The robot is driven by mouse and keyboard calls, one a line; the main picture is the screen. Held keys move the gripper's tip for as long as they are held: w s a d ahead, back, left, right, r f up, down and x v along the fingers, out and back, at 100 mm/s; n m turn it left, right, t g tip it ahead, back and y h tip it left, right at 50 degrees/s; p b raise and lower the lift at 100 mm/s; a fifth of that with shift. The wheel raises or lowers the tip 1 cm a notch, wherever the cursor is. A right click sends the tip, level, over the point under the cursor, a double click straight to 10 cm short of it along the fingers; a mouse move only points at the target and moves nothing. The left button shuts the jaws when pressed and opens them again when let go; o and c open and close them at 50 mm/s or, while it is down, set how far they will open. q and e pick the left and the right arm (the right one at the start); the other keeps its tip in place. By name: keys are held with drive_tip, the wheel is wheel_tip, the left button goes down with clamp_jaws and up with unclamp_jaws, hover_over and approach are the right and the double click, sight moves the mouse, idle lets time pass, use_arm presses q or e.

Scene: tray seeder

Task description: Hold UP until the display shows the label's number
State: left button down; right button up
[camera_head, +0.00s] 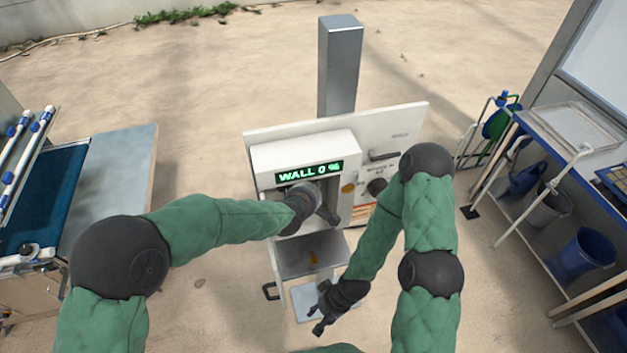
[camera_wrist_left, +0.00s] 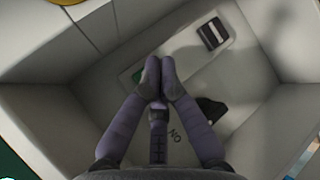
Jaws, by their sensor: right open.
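My left gripper (camera_head: 324,214) is in front of the recess under the display. In the left wrist view its fingertips (camera_wrist_left: 159,80) are together with nothing seen between them, over a pale panel in the recess. A dark switch with a light stripe (camera_wrist_left: 212,33) is on that panel, beyond and right of the fingertips. Another dark part (camera_wrist_left: 210,108) is partly hidden by a finger. I cannot tell which control is UP. My right gripper (camera_head: 322,312) is open and empty, low near the machine's base. No label number is readable.
A grey post (camera_head: 340,65) stands behind the machine. A bench with a blue belt (camera_head: 45,200) is at left. A rack with a blue bucket (camera_head: 583,254) and other containers is at right. A dark knob (camera_head: 377,186) is on the machine's right panel.

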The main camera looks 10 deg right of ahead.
use_arm(q)
drive_tip(key=shift+w+r, duration=0.35)
drive_tip(key=shift+r, duration=0.25)
drive_tip(key=shift+w+r, duration=0.3)
drive_tip(key=shift+r, duration=0.3)
use_arm(e)
drive_tip(key=shift+w+r, duration=0.1)
drive_tip(key=shift+w, duration=0.2)
use_arm(q)
drive_tip(key=shift+s, duration=0.1)
drive_tip(key=shift+s+f, duration=0.25)
drive_tip(key=shift+s, duration=1.2)
drive_tip(key=shift+s+f, duration=0.2)
drive_tip(key=shift+s, duration=1.2)
use_arm(e)
drive_tip(key=shift+s, duration=0.1)
